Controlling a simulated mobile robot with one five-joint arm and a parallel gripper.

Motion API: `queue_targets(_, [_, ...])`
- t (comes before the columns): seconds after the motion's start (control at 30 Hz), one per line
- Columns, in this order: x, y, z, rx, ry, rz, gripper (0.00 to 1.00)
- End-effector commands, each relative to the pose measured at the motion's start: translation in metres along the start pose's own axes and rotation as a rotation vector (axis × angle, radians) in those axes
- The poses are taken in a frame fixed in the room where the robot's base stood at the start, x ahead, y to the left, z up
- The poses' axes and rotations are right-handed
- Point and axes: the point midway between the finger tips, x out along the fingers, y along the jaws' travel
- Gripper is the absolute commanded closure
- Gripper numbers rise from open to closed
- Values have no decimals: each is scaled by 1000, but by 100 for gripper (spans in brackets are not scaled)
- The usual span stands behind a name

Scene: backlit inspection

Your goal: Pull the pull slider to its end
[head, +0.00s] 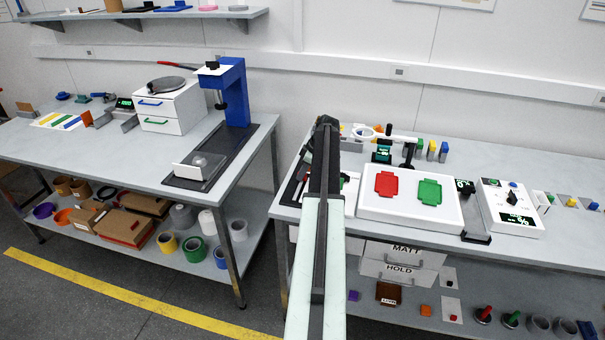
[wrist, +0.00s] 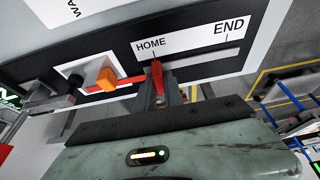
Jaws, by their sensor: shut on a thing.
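The pull slider's red knob (wrist: 157,76) shows in the wrist view, standing at the HOME end of its slot. The pale slot (wrist: 210,59) runs right from it, below a white label (wrist: 192,36) reading HOME and END. My gripper (wrist: 161,95) is shut on the red knob from below in the picture. The END side of the slot is clear. In the head view my arm hides the gripper's tips and the knob.
An orange block (wrist: 106,78) stands on the same dark panel, left of the knob. In the head view, a white box with red and green shapes (head: 412,222) stands right of my arm, and a magnifier stand (head: 408,152) is behind it.

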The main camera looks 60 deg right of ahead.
Motion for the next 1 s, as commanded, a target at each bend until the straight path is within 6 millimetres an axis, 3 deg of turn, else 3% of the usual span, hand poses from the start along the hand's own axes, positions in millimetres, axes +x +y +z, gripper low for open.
queue_targets(0.47, [0,-5,0,0,0,1,100])
queue_targets(0.8, [0,-86,0,-1,0,0,100])
queue_targets(1.0, [0,-105,0,-1,0,0,100])
